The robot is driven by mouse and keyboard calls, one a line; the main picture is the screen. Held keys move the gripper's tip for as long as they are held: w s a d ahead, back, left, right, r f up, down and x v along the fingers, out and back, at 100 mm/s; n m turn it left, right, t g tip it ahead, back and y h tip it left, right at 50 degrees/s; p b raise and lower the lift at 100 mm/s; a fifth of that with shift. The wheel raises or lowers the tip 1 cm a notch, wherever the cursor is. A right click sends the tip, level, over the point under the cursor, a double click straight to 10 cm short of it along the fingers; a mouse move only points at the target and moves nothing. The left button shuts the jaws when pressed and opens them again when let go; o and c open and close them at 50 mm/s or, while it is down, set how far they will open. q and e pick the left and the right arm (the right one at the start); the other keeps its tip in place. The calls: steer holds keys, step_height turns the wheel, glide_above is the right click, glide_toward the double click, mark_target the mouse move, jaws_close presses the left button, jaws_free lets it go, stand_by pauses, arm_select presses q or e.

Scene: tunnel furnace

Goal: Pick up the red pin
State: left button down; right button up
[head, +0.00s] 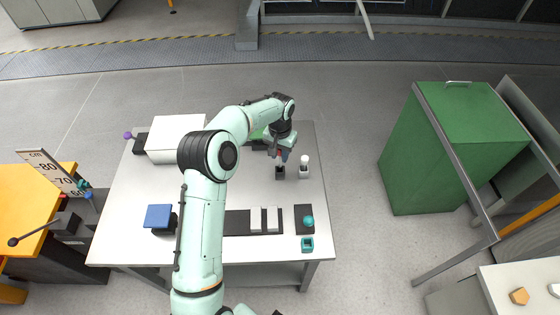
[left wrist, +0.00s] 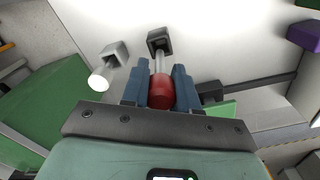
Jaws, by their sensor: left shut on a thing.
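The red pin (left wrist: 161,92) has a rounded red head and a pale metal shaft. My left gripper (left wrist: 160,88) is shut on the red head, with a blue finger on each side. In the head view my left gripper (head: 281,153) is over the right back part of the table, directly above a small dark holder (head: 280,173). That holder also shows in the left wrist view (left wrist: 159,40), with the shaft pointing to it. I cannot tell whether the shaft tip is still inside it. My right gripper is not in view.
A white-headed pin (head: 304,159) stands upright in a grey holder close to the right of my gripper. A white box (head: 173,138) is at the table's back left. A black tray with grey blocks (head: 238,222) lies in front. A green cabinet (head: 440,160) stands right.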

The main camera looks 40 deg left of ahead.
arm_select(q)
step_height(320, 180, up, 14)
steer(key=r+p, duration=0.1)
steer(key=p, duration=0.1)
steer(key=s+d+f+m, duration=0.1)
steer(key=s+d+f, duration=0.1)
steer(key=d+f, duration=0.7)
steer(key=s+d+f+m, duration=0.25)
steer(key=d+f, duration=0.45)
steer(key=d, duration=0.4)
step_height(320, 180, up, 15)
steer(key=n, duration=1.3)
glide_above(280, 163)
steer(key=shift+m, duration=0.25)
steer(key=f+b, duration=0.1)
steer(key=f, duration=0.6)
steer(key=f+b, duration=0.1)
steer(key=f, duration=0.6)
steer(key=shift+w+a+f, duration=0.2)
steer(key=shift+f, duration=2.45)
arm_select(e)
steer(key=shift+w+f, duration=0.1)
